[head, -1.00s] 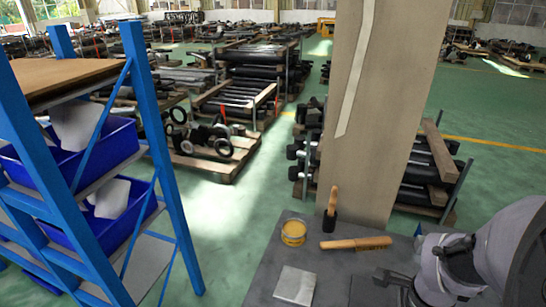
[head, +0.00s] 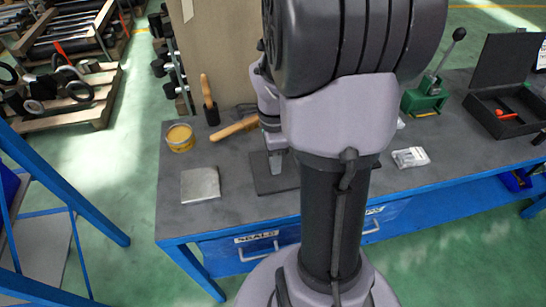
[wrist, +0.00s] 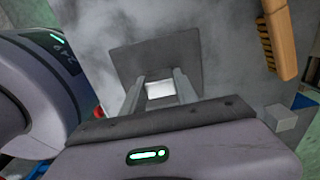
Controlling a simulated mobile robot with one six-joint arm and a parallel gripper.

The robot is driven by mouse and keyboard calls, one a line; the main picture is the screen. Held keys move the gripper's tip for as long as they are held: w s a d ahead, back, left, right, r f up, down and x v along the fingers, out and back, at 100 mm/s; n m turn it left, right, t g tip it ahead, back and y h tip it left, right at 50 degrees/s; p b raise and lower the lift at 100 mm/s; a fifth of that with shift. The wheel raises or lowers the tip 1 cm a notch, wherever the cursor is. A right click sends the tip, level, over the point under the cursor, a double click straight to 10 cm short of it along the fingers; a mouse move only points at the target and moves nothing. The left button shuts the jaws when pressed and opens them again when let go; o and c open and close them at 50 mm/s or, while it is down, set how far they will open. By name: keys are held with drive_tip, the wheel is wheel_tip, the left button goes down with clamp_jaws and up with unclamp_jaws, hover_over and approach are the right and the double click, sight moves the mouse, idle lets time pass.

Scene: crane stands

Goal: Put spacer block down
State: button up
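My gripper (head: 276,166) points down over the dark mat (head: 262,186) on the grey bench, partly behind my own arm in the head view. In the wrist view, my gripper's two fingers (wrist: 160,92) stand on either side of a small, bright block (wrist: 160,89), which I take to be the spacer block. It fills the gap between them. The dark mat (wrist: 150,55) lies below and beyond the fingertips. I cannot tell whether the block touches the mat. In the head view I cannot make the block out.
Left of the mat are a pale square plate (head: 200,185), a yellow tin (head: 180,138), and a wooden brush (head: 235,128). To the right lie a small packet (head: 410,157), a green lever tool (head: 427,98) and an open black case (head: 503,105). The blue rack (head: 62,193) stands left.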

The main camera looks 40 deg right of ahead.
drive_tip(key=o, duration=0.4)
drive_tip(key=shift+o, duration=0.2)
drive_tip(key=shift+r, duration=0.1)
wheel_tip(320, 180, up, 12)
drive_tip(key=p, duration=0.6)
drive_tip(key=s+a+r+n+t, duration=0.2)
drive_tip(key=a+n, duration=0.4)
drive_tip(key=a, duration=0.2)
drive_tip(key=s+a+r+n+t+y, duration=0.1)
drive_tip(key=s+a+r+n+t, duration=0.1)
drive_tip(key=a+n, duration=0.5)
drive_tip(key=s+a+r+n+t+y, duration=0.1)
drive_tip(key=s+a+r+n, duration=0.2)
drive_tip(key=a+n, duration=0.4)
drive_tip(key=shift+s+a+r+t+b, duration=0.15)
drive_tip(key=shift+a+r+t+b, duration=0.3)
drive_tip(key=shift+a+r, duration=0.35)
